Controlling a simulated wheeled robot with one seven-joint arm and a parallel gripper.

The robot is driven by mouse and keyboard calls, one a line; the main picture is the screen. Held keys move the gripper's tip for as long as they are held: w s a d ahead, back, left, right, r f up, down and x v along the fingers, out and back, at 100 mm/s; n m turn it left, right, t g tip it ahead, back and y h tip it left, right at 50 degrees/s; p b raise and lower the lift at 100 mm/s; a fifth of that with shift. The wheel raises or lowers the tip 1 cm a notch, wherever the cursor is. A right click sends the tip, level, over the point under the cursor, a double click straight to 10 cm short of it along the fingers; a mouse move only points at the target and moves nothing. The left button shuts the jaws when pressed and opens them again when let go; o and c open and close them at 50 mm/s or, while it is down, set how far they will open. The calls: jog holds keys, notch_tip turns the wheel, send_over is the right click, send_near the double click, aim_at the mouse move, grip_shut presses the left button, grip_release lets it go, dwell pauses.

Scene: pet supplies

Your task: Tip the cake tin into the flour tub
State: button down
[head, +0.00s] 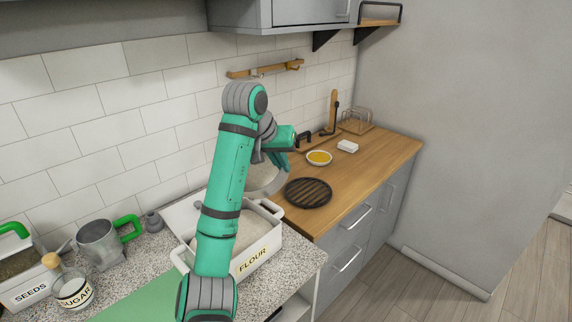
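The flour tub (256,262) is a white box labelled FLOUR on the speckled counter, with pale flour inside. My arm crosses in front of it and hides part of it. The cake tin (268,181) is a round light grey tin, partly hidden behind my arm. It shows at the tub's back right corner and looks tilted. My gripper (281,162) is at the tin's upper right rim and appears shut on it, though the fingertips are mostly hidden. How far the tin is above the tub I cannot tell.
A dark ribbed round trivet (308,193) lies bare on the wooden counter. Beyond it are a bowl with yellow contents (319,158) and a white block (347,146). At left stand a grey jug with a green handle (99,245), a sugar pot (73,291) and a seeds tub (30,294).

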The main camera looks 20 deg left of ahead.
aim_at(273, 181)
jog(key=shift+s+f+t, duration=0.2)
jog(key=shift+f+t, duration=0.1)
jog(key=shift+f, duration=0.05)
jog(key=shift+s+a+f+t+h, duration=0.3)
jog(key=shift+s+f+t, duration=0.15)
jog(key=shift+t, duration=0.25)
jog(key=shift+s+a+f+t+h, duration=0.15)
jog(key=shift+s+f+t+h, duration=0.1)
jog(key=shift+s+t, duration=0.65)
jog(key=shift+s+a+f+t+h, duration=0.2)
jog(key=shift+s+t, duration=0.4)
jog(key=shift+t, duration=0.5)
jog(key=shift+s+a+f+t+h, duration=0.15)
jog(key=shift+s+t, duration=0.5)
jog(key=shift+s+a+f+t+h, duration=0.1)
jog(key=shift+s+f+t+h, duration=0.05)
jog(key=shift+s+t, duration=0.55)
jog(key=shift+s+a+f+t+h, duration=0.15)
jog(key=shift+s+t, duration=0.5)
jog(key=shift+s+a+r+t+h, duration=0.1)
jog(key=shift+s+a+t+h, duration=0.1)
jog(key=shift+s+t, duration=0.55)
jog(key=shift+s+a+t+h, duration=0.1)
jog(key=shift+s+a+t, duration=0.05)
jog(key=shift+s+t, duration=0.6)
jog(key=shift+s+a+f+t, duration=0.1)
jog(key=shift+s+f+t, duration=0.05)
jog(key=shift+s+t, duration=0.25)
jog(key=shift+s+a+f+t, duration=0.1)
jog(key=shift+s+t, duration=0.3)
